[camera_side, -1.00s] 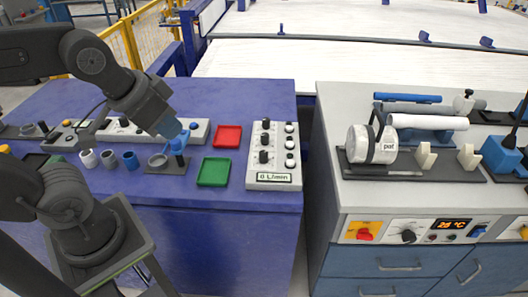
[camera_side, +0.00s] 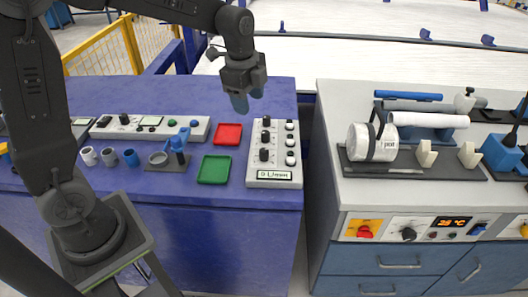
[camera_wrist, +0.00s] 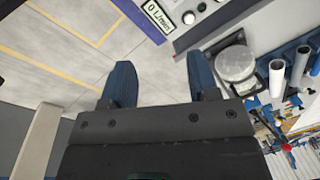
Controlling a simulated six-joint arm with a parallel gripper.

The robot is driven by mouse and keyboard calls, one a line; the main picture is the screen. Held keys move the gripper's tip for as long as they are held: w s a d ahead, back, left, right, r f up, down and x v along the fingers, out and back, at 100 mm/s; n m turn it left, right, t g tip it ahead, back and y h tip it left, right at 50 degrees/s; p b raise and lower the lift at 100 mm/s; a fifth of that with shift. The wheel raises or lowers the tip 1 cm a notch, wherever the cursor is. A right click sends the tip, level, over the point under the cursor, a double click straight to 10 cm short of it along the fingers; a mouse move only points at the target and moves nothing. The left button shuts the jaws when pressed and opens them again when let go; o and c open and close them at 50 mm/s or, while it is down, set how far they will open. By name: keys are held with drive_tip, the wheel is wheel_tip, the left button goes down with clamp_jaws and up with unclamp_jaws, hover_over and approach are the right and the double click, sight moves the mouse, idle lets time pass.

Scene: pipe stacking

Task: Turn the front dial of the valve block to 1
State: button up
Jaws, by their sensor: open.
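The valve block (camera_side: 274,176) is a pale box at the right end of the blue table. It carries three black dials in a row, with round white parts beside them and a display at its front edge. The front dial (camera_side: 264,155) is the one nearest the display; its exact setting is too small to read. In the wrist view the display (camera_wrist: 157,16) reads 0 L/min and the block is cut off by the top edge. My gripper (camera_side: 248,101) has blue fingers and looks raised, behind and left of the front dial. In the wrist view my gripper (camera_wrist: 160,85) is open and empty.
A red tray (camera_side: 228,134) and a green tray (camera_side: 214,170) lie left of the block. Several small cups (camera_side: 131,158) and a blue-handled fixture (camera_side: 178,148) stand farther left. A grey bench (camera_side: 350,195) with pipes on a rack stands right, across a gap.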

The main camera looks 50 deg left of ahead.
sight(264, 150)
drive_tip(key=w+a+f+m+g, duration=0.2)
drive_tip(key=w+f+m, duration=0.4)
drive_tip(key=f, duration=1.5)
drive_tip(key=shift+w+f, duration=0.25)
drive_tip(key=shift+f, duration=0.15)
drive_tip(key=c, duration=0.9)
